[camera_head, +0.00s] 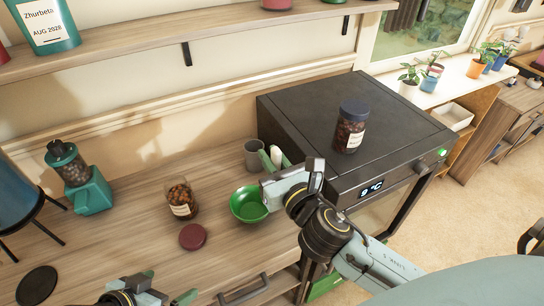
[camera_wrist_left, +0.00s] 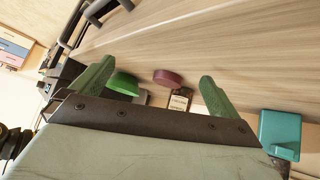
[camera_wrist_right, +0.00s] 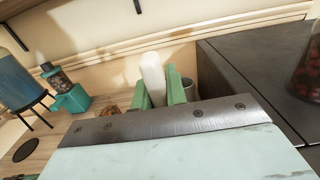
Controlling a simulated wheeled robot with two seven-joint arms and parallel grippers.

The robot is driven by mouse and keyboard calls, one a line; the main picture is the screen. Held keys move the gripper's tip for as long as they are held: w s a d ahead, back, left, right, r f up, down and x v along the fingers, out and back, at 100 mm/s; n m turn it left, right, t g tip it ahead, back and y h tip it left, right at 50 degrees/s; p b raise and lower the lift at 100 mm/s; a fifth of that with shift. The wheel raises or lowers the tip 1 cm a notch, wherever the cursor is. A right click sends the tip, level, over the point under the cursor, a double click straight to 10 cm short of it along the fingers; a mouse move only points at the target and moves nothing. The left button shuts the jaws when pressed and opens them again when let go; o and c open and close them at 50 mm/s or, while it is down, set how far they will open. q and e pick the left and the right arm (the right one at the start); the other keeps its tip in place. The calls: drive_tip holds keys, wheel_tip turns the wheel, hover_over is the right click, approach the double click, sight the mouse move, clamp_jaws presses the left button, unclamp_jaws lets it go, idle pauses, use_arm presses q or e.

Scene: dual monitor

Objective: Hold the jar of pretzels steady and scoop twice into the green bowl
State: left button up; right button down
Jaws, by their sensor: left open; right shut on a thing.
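The open glass jar of pretzels (camera_head: 181,203) stands upright on the wooden counter, brown contents inside and a label on its side. It also shows in the left wrist view (camera_wrist_left: 180,101). The green bowl (camera_head: 249,205) sits to its right and looks empty. My left gripper (camera_head: 165,292) is open and empty at the front of the counter, apart from the jar. My right gripper (camera_head: 273,159) is shut on a white upright thing (camera_wrist_right: 154,75), perhaps the scoop's handle, beside the grey cup (camera_head: 254,155). The lower part of the white thing is hidden by the fingers.
A dark red lid (camera_head: 192,236) lies in front of the jar. A black oven (camera_head: 310,110) stands right of the bowl, with a blue-lidded jar (camera_head: 350,127) on top. A teal grinder (camera_head: 92,195) stands at the left. A shelf (camera_head: 130,40) runs above the counter.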

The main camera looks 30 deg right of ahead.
use_arm(q)
drive_tip(key=w, duration=0.3)
drive_tip(key=w+d+m+h, duration=0.1)
drive_tip(key=w, duration=0.2)
drive_tip(key=w+d+r+m+h, duration=0.1)
drive_tip(key=w, duration=0.2)
drive_tip(key=shift+d+t, duration=0.2)
drive_tip(key=shift+t, duration=0.2)
drive_tip(key=t+h, duration=0.1)
approach(174, 209)
drive_tip(key=x, duration=0.2)
drive_tip(key=shift+d+f, duration=0.15)
drive_tip(key=shift+f, duration=0.2)
drive_tip(key=shift+w, duration=0.25)
drive_tip(key=b+x, duration=0.5)
drive_tip(key=x, duration=0.2)
drive_tip(key=shift+w+d+f, duration=0.2)
drive_tip(key=shift+d, duration=0.1)
drive_tip(key=shift+w+d+f+b, duration=0.35)
drive_tip(key=shift+d+b, duration=0.15)
drive_tip(key=shift+b, duration=0.1)
drive_tip(key=shift+w+d, duration=0.2)
drive_tip(key=shift+d, duration=0.1)
drive_tip(key=shift+c, duration=0.4)
